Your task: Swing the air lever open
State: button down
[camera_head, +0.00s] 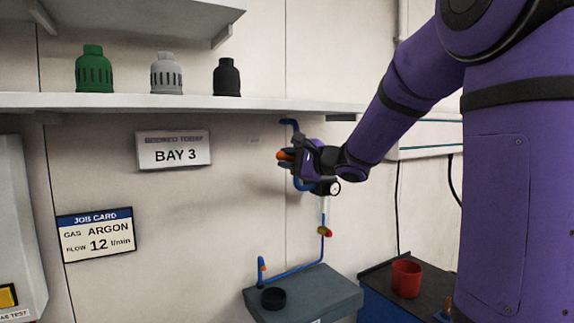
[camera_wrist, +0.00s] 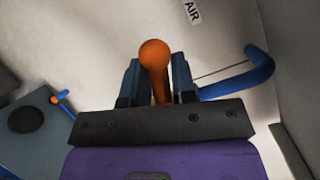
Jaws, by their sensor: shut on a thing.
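The orange air lever (camera_wrist: 155,58) stands between the two fingers of my gripper (camera_wrist: 154,85) in the wrist view, its round knob showing past the fingertips. In the head view, the orange tip of the lever (camera_head: 283,155) shows at the left of my gripper (camera_head: 290,158). My gripper is shut on the lever. The valve body is hidden by the gripper. A small "AIR" label (camera_wrist: 193,11) is on the wall.
A round gauge (camera_head: 334,188) sits just below my gripper. A grey bench unit (camera_head: 325,292) with a black round cap (camera_head: 273,298) stands below. A red cup (camera_head: 406,279) is at right. A shelf (camera_head: 150,103) carries green, grey and black caps.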

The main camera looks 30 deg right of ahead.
jog(key=r+m+t, duration=0.1)
jog(key=m, duration=0.1)
jog(key=d+m+t, duration=0.1)
jog(key=m, duration=0.1)
jog(key=shift+d+r+y, duration=0.1)
jog(key=shift+r+y, duration=0.2)
jog(key=shift+r, duration=0.1)
jog(key=shift+d+r+m+t+h, duration=0.15)
jog(key=shift+d+r+m+t, duration=0.15)
jog(key=shift+m, duration=0.65)
jog(key=shift+d+r+m+t+h, duration=0.2)
jog(key=shift+d+m+t, duration=0.2)
jog(key=shift+m, duration=0.6)
jog(key=shift+d+r+m+t+h, duration=0.15)
jog(key=shift+d+r+m+t, duration=0.2)
jog(key=shift+m, duration=0.6)
jog(key=shift+f, duration=0.15)
jog(key=c, duration=1.1)
grip_release()
jog(key=v, duration=1.1)
jog(key=shift+a, duration=0.15)
